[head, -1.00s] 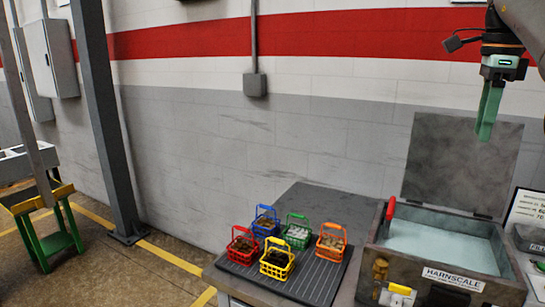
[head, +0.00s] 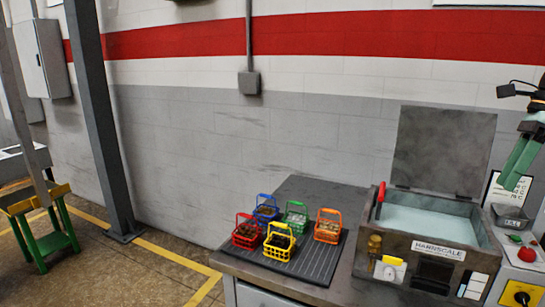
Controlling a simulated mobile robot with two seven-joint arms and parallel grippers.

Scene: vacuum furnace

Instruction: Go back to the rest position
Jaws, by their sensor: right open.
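My right gripper (head: 516,170) is at the right edge of the head view, with green fingers pointing down and to the left. It is open and holds nothing that I can see. It hangs to the right of the furnace's raised lid (head: 443,150), in front of the wall and a white chart. The furnace (head: 425,262), labelled HARNSCALE, stands open with a pale interior (head: 428,217). My left gripper is not in view.
Several coloured baskets, among them a yellow one (head: 279,241) and a red one (head: 246,232), stand on a dark ribbed mat (head: 318,268) left of the furnace. A control panel (head: 520,270) is at the right. A grey post (head: 98,120) stands at the left.

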